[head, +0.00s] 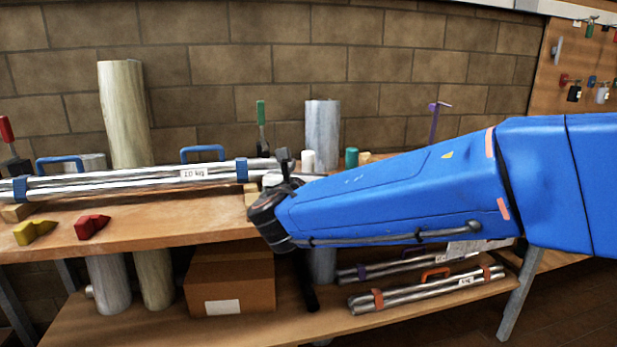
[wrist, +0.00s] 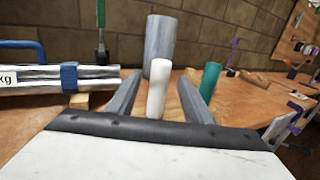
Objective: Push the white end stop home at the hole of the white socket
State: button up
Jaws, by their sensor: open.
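My gripper (wrist: 160,77) is open, with one grey finger on each side of the white piece in the wrist view. Gaps show between it and both fingers. In the head view my gripper (head: 283,158) is small and partly hidden by my blue arm.
A teal cylinder (wrist: 210,80) stands right of the white piece. A grey column (wrist: 160,42) stands behind it. A silver tube bundle with blue straps (head: 130,180) lies to the left, near a green-handled clamp (head: 261,115). Red (head: 92,227) and yellow (head: 34,231) pieces lie at the front left.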

aim_at(308, 160)
jog(key=w, duration=0.4)
jog(key=shift+w+d+r, duration=0.3)
jog(key=shift+r, duration=0.05)
grip_shut()
